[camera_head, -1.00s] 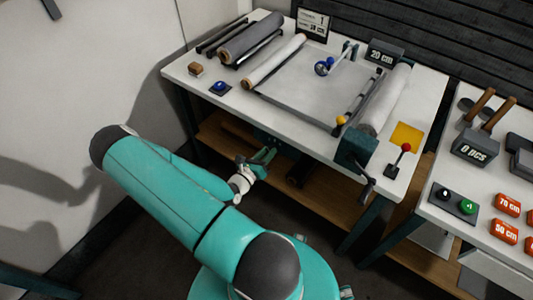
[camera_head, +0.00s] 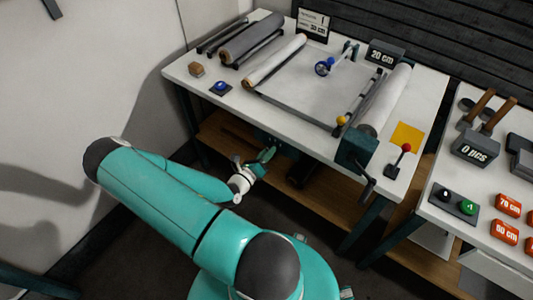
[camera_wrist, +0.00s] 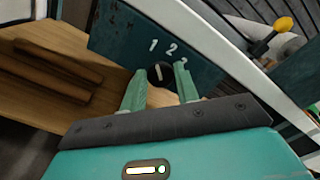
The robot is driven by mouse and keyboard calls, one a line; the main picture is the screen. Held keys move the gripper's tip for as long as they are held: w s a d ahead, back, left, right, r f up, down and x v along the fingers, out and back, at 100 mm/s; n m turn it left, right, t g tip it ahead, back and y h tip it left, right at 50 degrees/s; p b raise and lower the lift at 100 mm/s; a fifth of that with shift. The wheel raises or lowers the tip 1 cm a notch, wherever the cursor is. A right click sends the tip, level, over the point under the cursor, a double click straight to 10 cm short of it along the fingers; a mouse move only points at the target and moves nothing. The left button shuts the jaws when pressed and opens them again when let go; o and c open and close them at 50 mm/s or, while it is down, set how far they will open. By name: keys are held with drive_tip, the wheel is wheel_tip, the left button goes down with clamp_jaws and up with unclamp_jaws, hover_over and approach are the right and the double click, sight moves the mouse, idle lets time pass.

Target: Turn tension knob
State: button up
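The tension knob (camera_wrist: 161,73) is a small round dark knob with a pale pointer mark, on a dark teal panel (camera_wrist: 112,40) below the table top. White numerals 1, 2 and a partly covered third stand above it in the wrist view. My gripper (camera_wrist: 162,70) is open, its two pale green fingertips on either side of the knob. I cannot tell whether they touch it. In the head view my gripper (camera_head: 267,155) is under the table's front edge, and the knob cannot be made out there.
The white table (camera_head: 255,105) above carries rolls and a frame. A crank (camera_head: 366,186) and a red-topped lever (camera_head: 405,149) are at its right end. A wooden shelf (camera_head: 330,200) lies below, with dark rolls on it. A second table with buttons stands at the right.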

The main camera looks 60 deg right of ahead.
drive_tip(key=o, duration=0.4)
drive_tip(key=shift+a, duration=0.1)
drive_tip(key=w+a, duration=0.2)
drive_tip(key=a, duration=1.1)
drive_tip(key=shift+a, duration=0.3)
drive_tip(key=w+a+r+m+g+y, duration=0.1)
drive_tip(key=w+a+r+m+y, duration=0.2)
drive_tip(key=a+r+m+y, duration=0.35)
drive_tip(key=w+a+r+m+g+y, duration=0.1)
drive_tip(key=w+a+r+m+y, duration=0.25)
drive_tip(key=a+r+m, duration=0.55)
drive_tip(key=s+a+r+m+t+y, duration=0.1)
drive_tip(key=a+r+m+t+y, duration=0.3)
drive_tip(key=r, duration=0.7)
drive_tip(key=s+a+r+m+t+y, duration=0.1)
drive_tip(key=a+r+m+t+y, duration=0.2)
drive_tip(key=r, duration=0.9)
drive_tip(key=a+m+t, duration=0.2)
drive_tip(key=a+t, duration=0.1)
drive_tip(key=a, duration=0.1)
drive_tip(key=shift+a+m+y, duration=0.35)
drive_tip(key=shift+y, duration=0.05)
